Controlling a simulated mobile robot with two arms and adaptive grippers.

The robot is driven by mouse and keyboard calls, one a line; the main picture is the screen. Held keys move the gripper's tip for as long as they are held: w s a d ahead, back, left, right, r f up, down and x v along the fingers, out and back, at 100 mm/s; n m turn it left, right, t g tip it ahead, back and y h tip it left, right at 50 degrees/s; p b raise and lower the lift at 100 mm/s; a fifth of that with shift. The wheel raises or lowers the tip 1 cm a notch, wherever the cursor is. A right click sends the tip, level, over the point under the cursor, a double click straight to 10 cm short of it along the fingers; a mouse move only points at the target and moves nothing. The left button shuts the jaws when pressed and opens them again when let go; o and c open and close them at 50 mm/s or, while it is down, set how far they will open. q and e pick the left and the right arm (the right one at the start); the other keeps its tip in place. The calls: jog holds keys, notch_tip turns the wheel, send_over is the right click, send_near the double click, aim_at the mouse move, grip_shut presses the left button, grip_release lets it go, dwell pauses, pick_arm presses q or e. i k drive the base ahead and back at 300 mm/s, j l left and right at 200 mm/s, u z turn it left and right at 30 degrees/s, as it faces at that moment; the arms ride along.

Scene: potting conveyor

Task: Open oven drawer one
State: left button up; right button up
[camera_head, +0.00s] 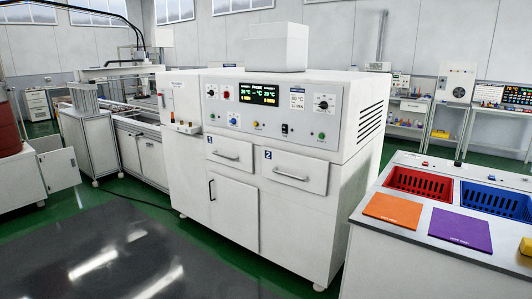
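A white oven cabinet (262,130) stands in the middle of the head view. Oven drawer one (231,164), marked "1", is at the left of its front, under the control panel. Its front is flush with the cabinet and looks shut. It has a horizontal bar handle (226,155). Drawer two (302,183), marked "2", is to its right with a like handle and also looks shut. Neither of my grippers is in view.
At the right a table (400,247) holds a red basket (418,183), a blue basket (496,200), an orange mat (393,210) and a purple mat (461,230). A cabinet door (231,211) with a vertical handle is below the drawers. A dark glossy surface (110,255) lies in front.

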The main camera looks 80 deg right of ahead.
aim_at(236, 154)
jog(key=l+z, duration=0.1)
jog(key=z, duration=2.35)
jog(key=i, duration=1.1)
jog(key=i+z, duration=0.15)
jog(key=i, duration=0.9)
